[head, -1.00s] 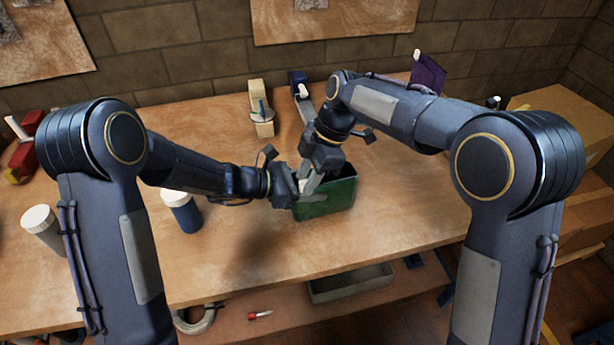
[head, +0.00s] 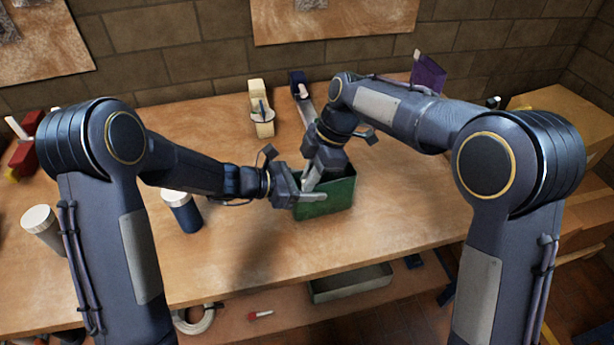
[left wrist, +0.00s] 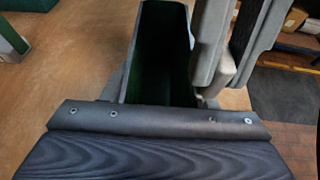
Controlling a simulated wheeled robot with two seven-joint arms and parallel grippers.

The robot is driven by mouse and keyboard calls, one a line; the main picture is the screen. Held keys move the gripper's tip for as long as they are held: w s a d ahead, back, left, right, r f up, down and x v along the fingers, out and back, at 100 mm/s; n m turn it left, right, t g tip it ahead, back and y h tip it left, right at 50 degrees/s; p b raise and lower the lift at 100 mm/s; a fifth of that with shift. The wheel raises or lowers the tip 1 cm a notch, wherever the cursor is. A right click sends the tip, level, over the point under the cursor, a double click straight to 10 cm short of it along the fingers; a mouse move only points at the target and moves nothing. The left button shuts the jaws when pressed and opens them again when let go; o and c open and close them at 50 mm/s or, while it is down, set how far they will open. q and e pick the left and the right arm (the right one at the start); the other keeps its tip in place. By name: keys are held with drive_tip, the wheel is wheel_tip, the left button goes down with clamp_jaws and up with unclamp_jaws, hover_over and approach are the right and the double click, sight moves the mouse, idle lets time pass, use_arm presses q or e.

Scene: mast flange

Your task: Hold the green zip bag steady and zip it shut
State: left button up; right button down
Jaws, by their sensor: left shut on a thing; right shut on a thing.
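The green zip bag (head: 338,198) stands upright on the workbench. In the left wrist view the bag (left wrist: 150,50) shows a gaping mouth and a dark inside. My left gripper (head: 318,197) is shut on the bag's left part, with a finger along its near face. My right gripper (head: 307,188) comes down from above and is shut at the bag's left top end, close to the left one. Its fingers (left wrist: 222,75) show beside the bag's mouth in the left wrist view. The zip slider is not clearly visible; it appears hidden between the right fingers.
On the workbench (head: 240,255), a blue jar with a white lid (head: 182,210) stands left of the bag and a pale block-like holder (head: 261,110) behind it. A grey tray (head: 350,283) lies below the front edge. The bench right of the bag is clear.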

drive_tip(key=w+d, duration=0.4)
drive_tip(key=d, duration=0.6)
drive_tip(key=c, duration=1.5)
unclamp_jaws()
drive_tip(key=v, duration=1.2)
use_arm(q)
drive_tip(key=o, duration=1.1)
drive_tip(key=shift+o, duration=0.2)
